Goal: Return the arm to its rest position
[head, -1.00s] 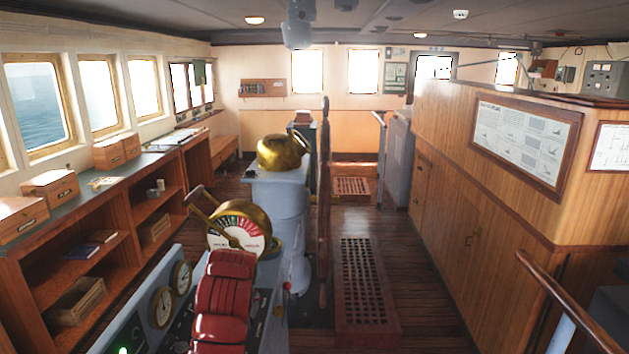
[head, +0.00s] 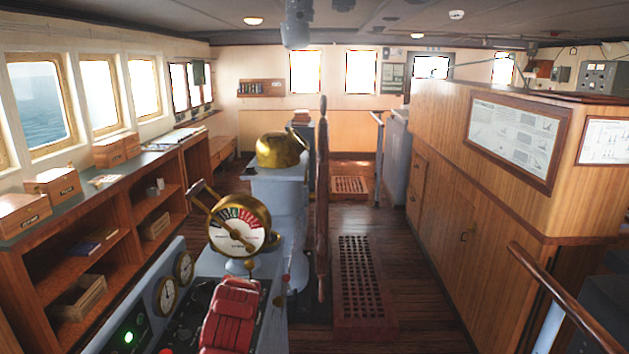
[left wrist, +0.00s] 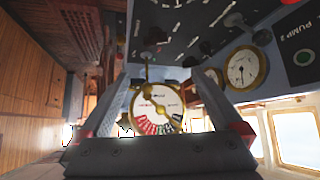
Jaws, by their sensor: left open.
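My left arm's red part (head: 232,312) stands at the bottom centre of the head view, just in front of the brass engine telegraph (head: 240,226) with its round white, red and black dial. In the left wrist view my left gripper (left wrist: 156,84) has its two grey fingers spread wide apart with nothing held between them. The telegraph dial (left wrist: 155,105) shows upside down beyond and between the fingers, apart from them as far as I can tell. Its dark-tipped lever (head: 198,196) points up and left. My right gripper is not in view.
A console with gauges (head: 168,294) lies below the arm, a grey pedestal with a brass cap (head: 279,150) stands behind the telegraph, and a wooden wheel (head: 322,200) stands edge-on. Wooden shelves (head: 105,240) line the left.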

